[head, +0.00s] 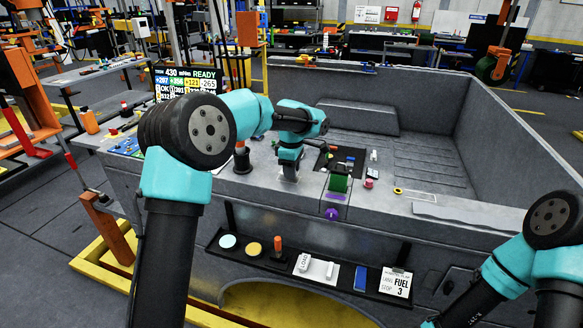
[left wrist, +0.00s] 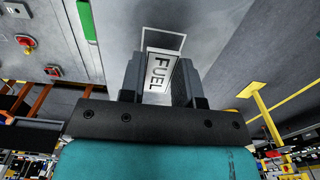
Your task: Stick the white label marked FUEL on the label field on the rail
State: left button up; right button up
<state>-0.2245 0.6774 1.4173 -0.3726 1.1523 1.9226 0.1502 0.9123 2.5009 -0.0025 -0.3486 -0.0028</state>
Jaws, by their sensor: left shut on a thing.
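The white label marked FUEL (left wrist: 160,71) is between the two fingers of my left gripper (left wrist: 160,86), which is shut on it. In the left wrist view its lettering runs lengthwise. The label field (left wrist: 164,38) shows as a thin pale rectangle outline on the grey rail (left wrist: 215,30), just beyond the label's far end. The label overlaps the outline's near part in this view; I cannot tell whether it touches the rail. In the head view my left gripper (head: 290,172) points down at the rail's top, and the label and field are not discernible. My right gripper is out of view.
A green block (head: 339,183) and a purple knob (head: 332,214) are right of my left gripper. A front shelf (head: 262,259) holds discs, an orange-handled tool, a LOAD piece (head: 303,262) and a FUEL 3 card (head: 396,282). A red button (left wrist: 26,41) shows in the wrist view.

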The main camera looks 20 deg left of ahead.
pick_arm(q)
jog(key=shift+f, duration=0.85)
dwell(0.7)
dwell(0.7)
jog(key=o, duration=0.9)
jog(key=shift+r, duration=0.15)
notch_tip(320, 180, up, 17)
jog(key=shift+r, duration=0.1)
dwell(0.3)
